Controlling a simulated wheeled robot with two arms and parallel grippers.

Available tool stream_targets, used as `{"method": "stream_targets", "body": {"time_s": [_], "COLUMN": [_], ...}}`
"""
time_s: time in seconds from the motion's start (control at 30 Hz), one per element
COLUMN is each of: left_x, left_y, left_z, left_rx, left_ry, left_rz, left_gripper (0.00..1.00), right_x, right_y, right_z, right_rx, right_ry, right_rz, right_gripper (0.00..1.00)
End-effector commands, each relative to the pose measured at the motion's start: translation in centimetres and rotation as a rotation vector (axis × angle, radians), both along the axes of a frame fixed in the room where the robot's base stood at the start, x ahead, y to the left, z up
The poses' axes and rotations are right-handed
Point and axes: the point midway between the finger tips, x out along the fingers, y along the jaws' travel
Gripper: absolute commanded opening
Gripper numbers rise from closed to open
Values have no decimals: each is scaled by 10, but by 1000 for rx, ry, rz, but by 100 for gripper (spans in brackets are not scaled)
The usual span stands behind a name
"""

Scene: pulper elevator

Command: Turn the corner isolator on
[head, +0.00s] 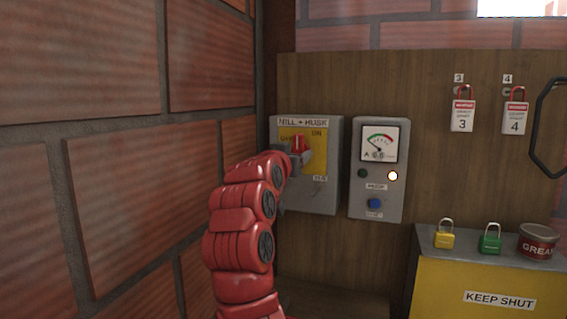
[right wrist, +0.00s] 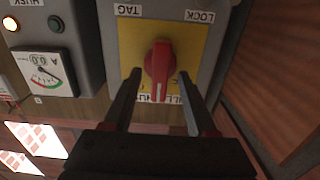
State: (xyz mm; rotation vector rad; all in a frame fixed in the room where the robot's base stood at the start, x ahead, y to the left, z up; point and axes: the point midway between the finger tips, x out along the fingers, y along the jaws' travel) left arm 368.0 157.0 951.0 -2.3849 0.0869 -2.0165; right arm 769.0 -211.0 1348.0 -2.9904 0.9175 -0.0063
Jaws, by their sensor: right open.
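The corner isolator (head: 332,190) is a grey box labelled MILL + HUSK, on the wooden panel beside the brick corner. Its yellow plate carries a red rotary handle (head: 299,143), which also shows in the right wrist view (right wrist: 159,62). The handle stands roughly upright, its white mark at the lower end in the upside-down wrist view. The word ON shows at the plate's upper right. My right gripper (head: 298,156) is open at the handle, partly covering the plate. In the wrist view its fingers (right wrist: 160,75) flank the handle, with gaps on both sides. My left gripper is out of view.
A grey meter box (head: 378,185) with a lit lamp and blue button is close on the right. Red tags (head: 462,115) hang farther right. A yellow cabinet (head: 470,285) carries two padlocks and a red tin (head: 537,240). The brick wall (head: 110,180) is close on the left.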

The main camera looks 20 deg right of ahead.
Motion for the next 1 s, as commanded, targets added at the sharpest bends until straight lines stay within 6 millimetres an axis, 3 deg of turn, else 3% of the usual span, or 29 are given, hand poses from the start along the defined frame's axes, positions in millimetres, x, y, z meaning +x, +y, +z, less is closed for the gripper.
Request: {"method": "stream_targets", "body": {"time_s": [0.6, 0.8, 1.0], "left_x": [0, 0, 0], "left_y": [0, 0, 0], "left_z": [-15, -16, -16], "left_rx": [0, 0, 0], "left_ry": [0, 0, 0], "left_rz": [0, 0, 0], "left_gripper": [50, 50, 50], "right_x": [-118, -135, -138], "right_y": [82, 92, 93], "right_z": [-1, -1, -1], "right_rx": [3, 3, 2], "right_ry": [0, 1, 1], "right_rz": [5, 2, 1], "right_gripper": [57, 57, 57]}}
